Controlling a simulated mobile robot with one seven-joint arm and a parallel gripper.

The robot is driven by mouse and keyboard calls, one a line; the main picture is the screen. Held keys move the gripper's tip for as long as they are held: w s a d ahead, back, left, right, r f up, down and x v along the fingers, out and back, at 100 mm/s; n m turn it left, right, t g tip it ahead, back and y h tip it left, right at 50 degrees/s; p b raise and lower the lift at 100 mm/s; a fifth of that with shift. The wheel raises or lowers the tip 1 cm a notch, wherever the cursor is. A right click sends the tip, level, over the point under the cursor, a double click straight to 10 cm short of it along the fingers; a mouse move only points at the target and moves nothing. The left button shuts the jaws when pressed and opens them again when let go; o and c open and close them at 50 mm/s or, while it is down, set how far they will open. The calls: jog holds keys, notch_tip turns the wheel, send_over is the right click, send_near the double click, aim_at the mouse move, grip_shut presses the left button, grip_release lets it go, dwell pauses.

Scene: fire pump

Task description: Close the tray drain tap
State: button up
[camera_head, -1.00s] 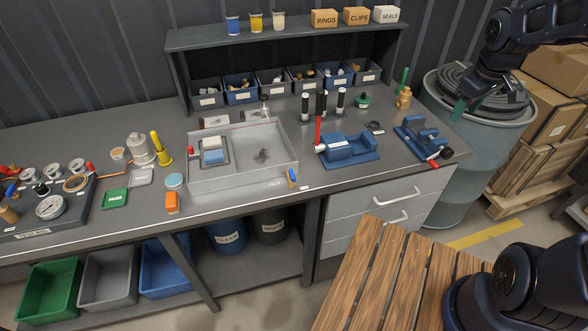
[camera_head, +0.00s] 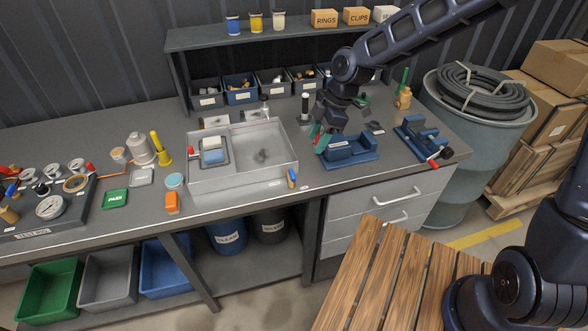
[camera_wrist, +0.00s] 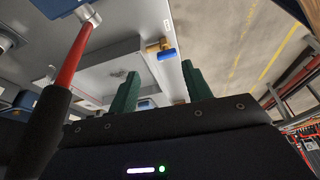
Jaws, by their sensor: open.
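The tray drain tap (camera_head: 291,178) is a small brass fitting with a blue handle at the front right corner of the grey tray (camera_head: 240,182). In the wrist view the tap (camera_wrist: 166,53) shows its brass body and blue handle beyond my fingers, against the tray's edge. My gripper (camera_head: 319,138) is above the bench, right of the tray and beside the blue fixture, up and to the right of the tap. Its green fingers show in the wrist view (camera_wrist: 160,92), apart with nothing between them. The gripper does not touch the tap.
The blue fixture (camera_head: 352,151) stands close under my gripper. A red lever with a black grip (camera_wrist: 50,110) looms close at the left in the wrist view. A second blue fixture (camera_head: 420,140) is farther right. The bench front beside the tap is clear.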

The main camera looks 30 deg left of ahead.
aim_at(292, 173)
jog(key=shift+n+g, duration=0.3)
jog(key=shift+n, duration=0.2)
jog(key=shift+s+a+r+x, duration=0.15)
jog(key=shift+s+a+x, duration=0.15)
jog(key=shift+x, duration=1.7)
jog(key=shift+s+a+r+x, duration=0.15)
jog(key=shift+s+a+x, duration=0.15)
jog(key=shift+x, duration=1.75)
jog(key=shift+s+a+r+x, duration=0.2)
jog(key=shift+s+x, duration=0.1)
jog(key=shift+x, duration=1.7)
jog(key=c, duration=0.7)
